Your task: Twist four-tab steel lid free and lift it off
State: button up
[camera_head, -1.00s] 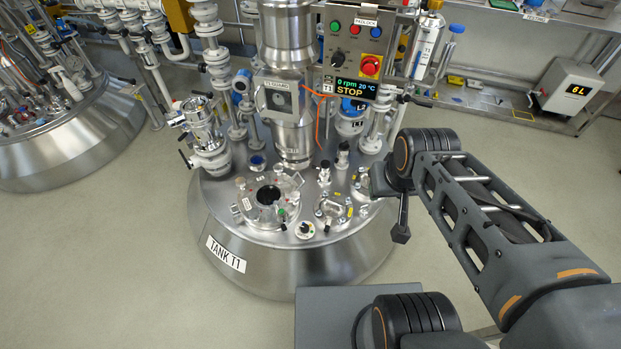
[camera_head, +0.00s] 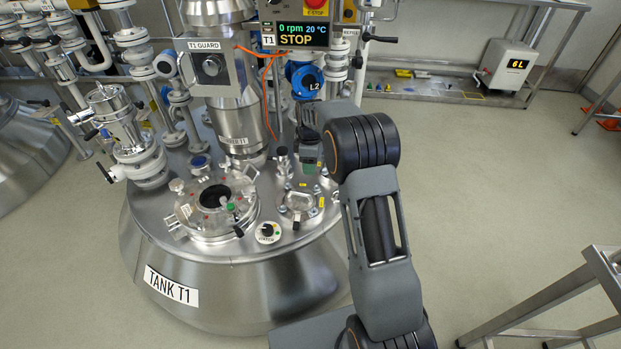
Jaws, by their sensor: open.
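On top of the steel tank T1 (camera_head: 240,278), a small steel cover (camera_head: 299,203) with several bolted or clamped points round its edge sits flat, at the right of the larger round hatch (camera_head: 203,224). I take the small cover to be the four-tab lid, but its tabs are too small to tell apart. My gripper (camera_head: 309,153) is a small dark shape left of my wrist, above and behind the small cover and apart from it. It is open with nothing seen in it; the fingertips are hard to make out.
The guarded agitator column (camera_head: 235,125) and the T1 STOP display (camera_head: 303,36) rise behind the lids. A valve stack (camera_head: 135,150) stands at the left. A metal frame (camera_head: 560,300) stands at right; floor between is clear.

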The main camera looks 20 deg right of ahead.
aim_at(310, 196)
jog(key=f+b, duration=0.2)
jog(key=f, duration=0.5)
jog(key=f+b, duration=0.2)
jog(key=f, duration=0.6)
jog(key=shift+s+f+b, duration=0.2)
jog(key=shift+f+b, duration=0.05)
jog(key=shift+b, duration=0.1)
jog(key=shift+c, duration=0.3)
grip_shut()
jog(key=m, duration=0.1)
jog(key=a+m+p, duration=0.1)
jog(key=m, duration=0.1)
jog(key=shift+s+r, duration=0.1)
jog(key=shift+s, duration=0.3)
jog(key=shift+s+m, duration=0.2)
jog(key=shift+m, duration=0.6)
jog(key=shift+a, duration=0.1)
jog(key=shift+s+a+m+p, duration=0.2)
jog(key=shift+m+p, duration=0.1)
jog(key=shift+m, duration=0.5)
